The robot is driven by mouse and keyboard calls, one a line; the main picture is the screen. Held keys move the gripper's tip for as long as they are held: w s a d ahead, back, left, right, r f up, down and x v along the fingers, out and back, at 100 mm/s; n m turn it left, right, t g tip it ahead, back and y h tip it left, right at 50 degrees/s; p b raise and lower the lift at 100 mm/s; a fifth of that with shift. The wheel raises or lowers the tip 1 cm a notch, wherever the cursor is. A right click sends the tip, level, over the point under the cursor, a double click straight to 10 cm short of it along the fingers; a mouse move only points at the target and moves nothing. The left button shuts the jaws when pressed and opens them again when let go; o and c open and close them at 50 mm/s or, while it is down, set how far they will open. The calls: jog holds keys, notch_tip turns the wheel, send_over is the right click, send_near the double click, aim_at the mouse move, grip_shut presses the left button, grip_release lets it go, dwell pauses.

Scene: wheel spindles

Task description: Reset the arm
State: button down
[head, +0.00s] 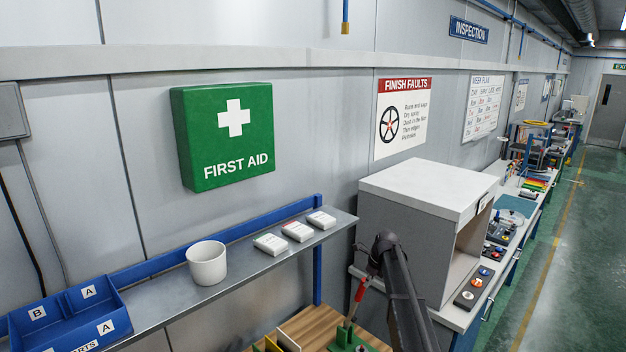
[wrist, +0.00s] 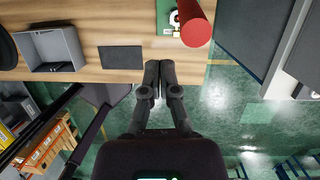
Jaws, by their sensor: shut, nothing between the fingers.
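My gripper (wrist: 160,66) shows in the wrist view with its two dark fingers together and nothing between them. Its tips appear over the front edge of a wooden bench top (wrist: 80,74). A dark link of my arm (head: 402,300) rises at the bottom of the head view, in front of the grey booth. The gripper itself cannot be made out in the head view.
A red cylinder (wrist: 194,28) on a green base stands right of the fingers. A grey bin (wrist: 52,48) and dark pad (wrist: 121,61) lie left. A steel shelf (head: 235,262) holds a white cup (head: 207,263). The grey booth (head: 415,225) stands close behind my arm.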

jog(key=s+f+n+h+b, duration=0.1)
jog(key=s+f+n+b, duration=0.5)
jog(key=s+n, duration=0.3)
jog(key=s+a+f+n+g+h+b, duration=0.1)
jog(key=s+f+n+b, duration=0.6)
jog(key=s, duration=0.8)
jog(key=s+a+f+n+b, duration=0.1)
jog(key=s+f+n+b, duration=0.6)
jog(key=s+n, duration=0.3)
jog(key=s+f, duration=0.1)
jog(key=s, duration=0.1)
jog(key=shift+s+n+g+h, duration=0.3)
jog(key=shift+s+h, duration=0.05)
jog(key=shift+h, duration=0.05)
